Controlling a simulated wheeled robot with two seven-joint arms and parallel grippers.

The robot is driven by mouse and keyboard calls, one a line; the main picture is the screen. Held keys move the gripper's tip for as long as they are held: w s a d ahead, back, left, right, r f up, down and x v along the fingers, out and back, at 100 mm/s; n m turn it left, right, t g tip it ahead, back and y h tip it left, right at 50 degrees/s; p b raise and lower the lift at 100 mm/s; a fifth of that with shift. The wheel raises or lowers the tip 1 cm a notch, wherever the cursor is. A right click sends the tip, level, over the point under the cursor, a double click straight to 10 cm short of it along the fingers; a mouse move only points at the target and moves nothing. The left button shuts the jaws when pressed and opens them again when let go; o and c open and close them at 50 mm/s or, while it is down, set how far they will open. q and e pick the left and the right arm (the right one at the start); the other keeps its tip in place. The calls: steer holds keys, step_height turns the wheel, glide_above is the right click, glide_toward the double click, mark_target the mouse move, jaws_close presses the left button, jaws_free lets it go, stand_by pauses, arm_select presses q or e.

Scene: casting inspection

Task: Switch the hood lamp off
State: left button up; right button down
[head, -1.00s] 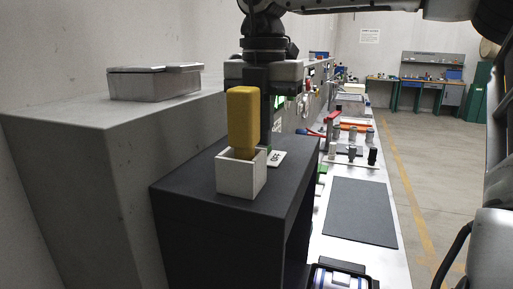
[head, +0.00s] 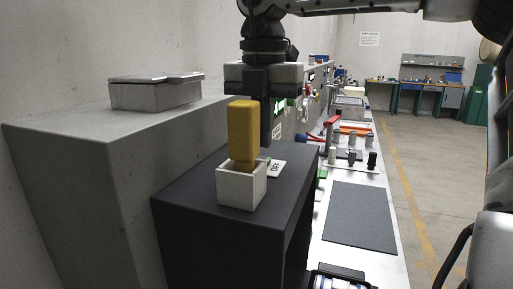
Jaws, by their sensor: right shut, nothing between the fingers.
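The dark hood (head: 220,222) stands in the left middle of the head view. On its top lies a small white plate (head: 275,169) with dark lettering that seems to read OFF, with a bit of green beside it. I cannot clearly make out the lamp switch or the lamp's state; my gripper and a yellow block hide part of that area. My right gripper (head: 265,142) points down over the hood top, behind the yellow block. Its fingers are shut and empty, and their tips appear just above the plate.
A yellow block (head: 243,132) stands upright in a white open box (head: 240,187) on the hood's near part, close to my right gripper. A grey metal box (head: 157,94) sits on the grey cabinet at left. The dark mat (head: 360,217) on the bench is bare.

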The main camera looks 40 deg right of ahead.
step_height(320, 180, up, 3)
steer(key=shift+f+p, duration=0.2)
steer(key=shift+p, duration=0.7)
steer(key=shift+r+p, duration=0.45)
steer(key=shift+r, duration=0.65)
